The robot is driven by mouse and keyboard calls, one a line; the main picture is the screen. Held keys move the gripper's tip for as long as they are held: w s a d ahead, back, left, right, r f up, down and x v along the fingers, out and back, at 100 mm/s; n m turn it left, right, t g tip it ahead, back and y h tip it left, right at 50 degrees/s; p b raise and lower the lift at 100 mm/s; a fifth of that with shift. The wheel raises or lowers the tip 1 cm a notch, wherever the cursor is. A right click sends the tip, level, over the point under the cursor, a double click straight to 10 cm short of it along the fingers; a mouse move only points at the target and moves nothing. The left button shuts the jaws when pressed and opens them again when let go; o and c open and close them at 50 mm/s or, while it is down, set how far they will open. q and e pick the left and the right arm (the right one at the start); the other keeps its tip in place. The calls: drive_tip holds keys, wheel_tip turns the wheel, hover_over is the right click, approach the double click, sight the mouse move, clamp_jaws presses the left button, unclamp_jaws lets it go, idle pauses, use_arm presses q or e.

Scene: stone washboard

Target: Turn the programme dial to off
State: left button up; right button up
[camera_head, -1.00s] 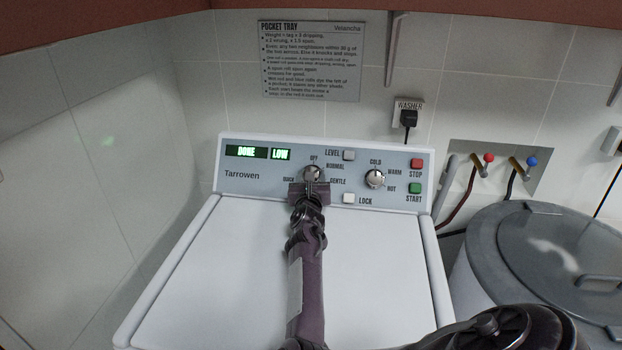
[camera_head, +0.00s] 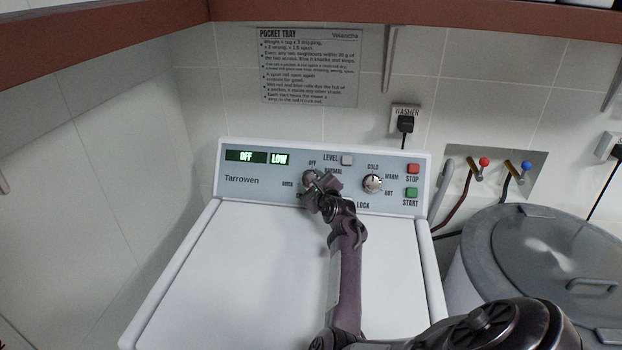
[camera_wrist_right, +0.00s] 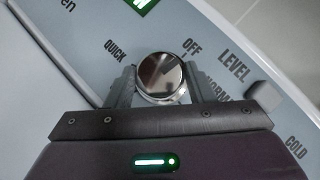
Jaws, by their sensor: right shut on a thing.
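The programme dial (camera_head: 310,178) is a silver knob on the washer's control panel, ringed by the labels OFF, NORMAL and QUICK. In the right wrist view the dial (camera_wrist_right: 162,77) has a shiny face with a dark wedge and sits between the two fingers. My right gripper (camera_wrist_right: 162,85) is shut on it, a finger on each side; in the head view the gripper (camera_head: 318,188) is turned askew and hides part of the dial and some labels. The left display (camera_head: 246,156) reads OFF and the one beside it reads LOW. My left gripper is not in view.
A temperature knob (camera_head: 373,183) is right of the dial, with a red STOP button (camera_head: 413,169) and green START button (camera_head: 411,193) beyond. A LEVEL button (camera_head: 347,160) is above. A lidded grey bin (camera_head: 540,250) stands right of the washer (camera_head: 235,270).

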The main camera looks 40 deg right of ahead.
drive_tip(key=shift+d+n+y+p, duration=0.1)
drive_tip(key=shift+n+y+p, duration=0.4)
drive_tip(key=shift+n, duration=0.4)
drive_tip(key=o, duration=1)
drive_tip(key=shift+w+d+f, duration=0.1)
drive_tip(key=shift+b+v, duration=0.55)
drive_tip(key=shift+v, duration=3.4)
drive_tip(key=shift+r, duration=0.25)
